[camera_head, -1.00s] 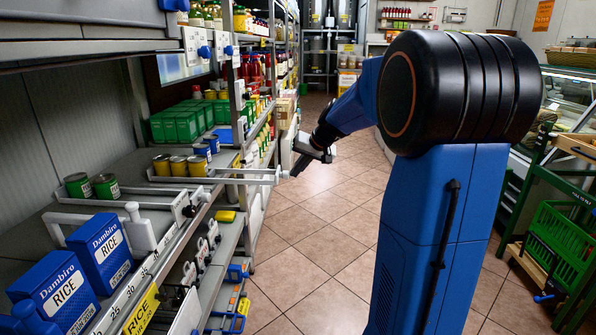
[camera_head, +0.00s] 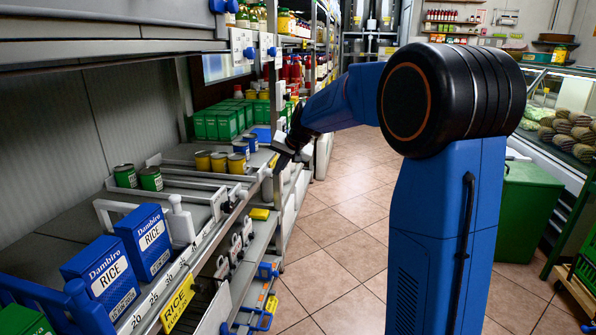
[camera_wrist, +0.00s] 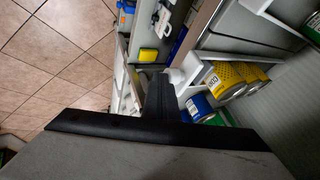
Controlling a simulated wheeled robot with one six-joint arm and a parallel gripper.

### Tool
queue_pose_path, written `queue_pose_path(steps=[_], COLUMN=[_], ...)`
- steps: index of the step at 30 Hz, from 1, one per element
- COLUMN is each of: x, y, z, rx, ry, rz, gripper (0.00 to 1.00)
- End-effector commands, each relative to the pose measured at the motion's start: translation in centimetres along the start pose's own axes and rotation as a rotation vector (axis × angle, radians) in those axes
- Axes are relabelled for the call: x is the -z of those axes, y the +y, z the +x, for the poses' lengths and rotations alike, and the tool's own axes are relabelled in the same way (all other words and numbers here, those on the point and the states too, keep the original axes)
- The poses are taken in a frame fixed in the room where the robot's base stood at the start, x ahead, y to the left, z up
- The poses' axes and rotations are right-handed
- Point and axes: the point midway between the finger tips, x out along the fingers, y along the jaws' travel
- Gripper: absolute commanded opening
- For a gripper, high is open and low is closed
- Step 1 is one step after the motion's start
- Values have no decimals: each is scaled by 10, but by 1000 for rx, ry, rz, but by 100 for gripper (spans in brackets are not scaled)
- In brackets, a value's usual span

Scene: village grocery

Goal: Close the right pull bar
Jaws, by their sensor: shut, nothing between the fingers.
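The right pull bar (camera_head: 212,181) is a white rail frame on the shelf, beside the yellow cans. Its front end lies near the shelf's front edge, close to my gripper. My gripper (camera_head: 283,152) is at that edge, with its fingers shut and empty. In the wrist view my shut dark fingers (camera_wrist: 159,96) point toward the shelf edge, against or very near a white rounded bar end (camera_wrist: 184,73). I cannot tell whether they touch. A second white pull bar (camera_head: 112,207) stands farther left, behind the rice boxes.
Rice boxes (camera_head: 102,272), green cans (camera_head: 150,179), yellow cans (camera_head: 219,162) and green boxes (camera_head: 214,125) stand on the shelf. A yellow RICE tag (camera_head: 178,303) hangs on its front. The tiled aisle (camera_head: 335,240) to the right is clear.

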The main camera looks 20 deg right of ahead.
Motion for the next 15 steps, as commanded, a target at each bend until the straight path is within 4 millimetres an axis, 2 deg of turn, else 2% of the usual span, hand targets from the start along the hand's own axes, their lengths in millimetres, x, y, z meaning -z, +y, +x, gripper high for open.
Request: queue_pose_path(steps=[3, 6, 15], x=[0, 0, 1], y=[-17, -26, -34], z=[10, 14, 18], rx=[1, 0, 2], ry=[-1, 0, 2], rz=[-3, -2, 0], gripper=[0, 0, 0])
